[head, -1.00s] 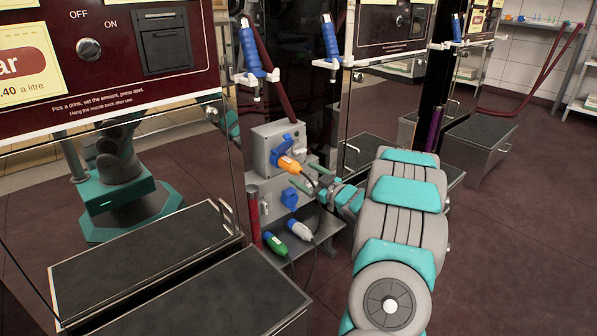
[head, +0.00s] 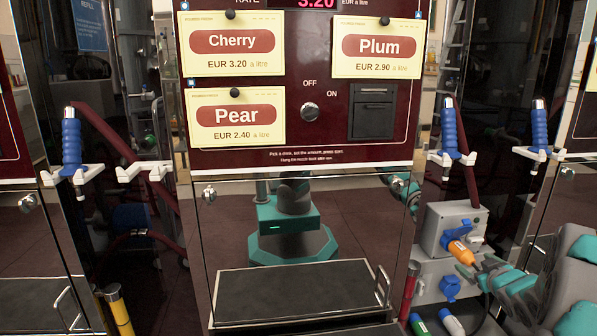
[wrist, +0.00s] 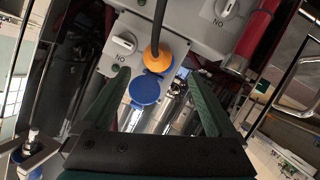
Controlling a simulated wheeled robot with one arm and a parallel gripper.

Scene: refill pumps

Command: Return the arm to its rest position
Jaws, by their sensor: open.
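My gripper (head: 487,266) is at the lower right of the head view, just right of an orange plug (head: 461,252). The plug sits at the upper socket of a grey socket box (head: 437,223) with blue covers. In the wrist view my gripper (wrist: 155,92) is open, its two green fingers wide apart. The orange plug (wrist: 157,59) with its black cable shows between and beyond them, apart from both. A round blue cover (wrist: 145,90) is below the plug in that view. My arm stretches in from the right edge of the head view.
A pump (head: 310,145) with Cherry, Plum and Pear cards stands ahead. Blue nozzles (head: 72,142) hang in white holders on both sides. A green plug (head: 418,325) and a white plug (head: 452,322) lie low under the box. A yellow post (head: 117,310) stands at lower left.

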